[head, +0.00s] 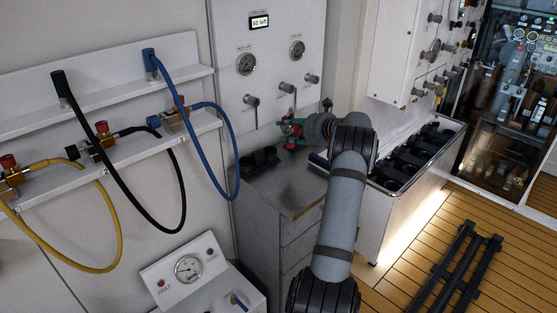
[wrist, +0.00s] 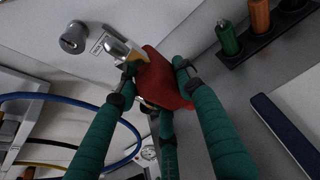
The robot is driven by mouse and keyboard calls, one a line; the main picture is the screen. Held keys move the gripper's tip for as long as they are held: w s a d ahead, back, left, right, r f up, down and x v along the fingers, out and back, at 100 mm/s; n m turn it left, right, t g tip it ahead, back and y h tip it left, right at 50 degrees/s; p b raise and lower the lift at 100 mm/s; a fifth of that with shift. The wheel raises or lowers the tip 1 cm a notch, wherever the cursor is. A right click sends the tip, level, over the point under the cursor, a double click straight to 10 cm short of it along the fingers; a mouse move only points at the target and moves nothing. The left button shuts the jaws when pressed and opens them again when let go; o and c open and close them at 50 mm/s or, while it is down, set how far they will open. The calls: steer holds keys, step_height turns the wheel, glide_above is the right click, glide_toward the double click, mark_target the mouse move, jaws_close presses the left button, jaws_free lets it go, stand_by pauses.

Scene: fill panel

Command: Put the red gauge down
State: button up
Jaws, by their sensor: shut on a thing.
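The red gauge (wrist: 162,82) is clasped between the green fingers of my gripper (wrist: 154,78) in the wrist view. A metallic fitting (wrist: 120,48) shows at its upper left, near the white panel. Only a little red shows between the fingers there. I cannot tell whether the fitting touches the panel. The gauge's face is hidden.
The grey counter (head: 290,190) has free room on top. A black holder (head: 258,160) stands at its left; the wrist view shows a green cylinder (wrist: 228,36) and an orange one (wrist: 259,18). Blue, black and yellow hoses hang from shelves (head: 110,158) at left.

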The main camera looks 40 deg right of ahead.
steer(key=a+f, duration=0.2)
steer(key=f, duration=0.1)
steer(key=w+a+f, duration=0.1)
steer(key=a+f, duration=0.5)
steer(key=shift+w+a+f, duration=0.1)
steer(key=shift+w, duration=0.15)
steer(key=o, duration=1.3)
steer(key=b+v, duration=0.1)
steer(key=v, duration=1.1)
steer(key=shift+a+b, duration=0.15)
steer(key=shift+b, duration=0.25)
steer(key=shift+w, duration=0.1)
steer(key=p+x, duration=0.2)
steer(key=x, duration=1)
steer(key=shift+r, duration=2)
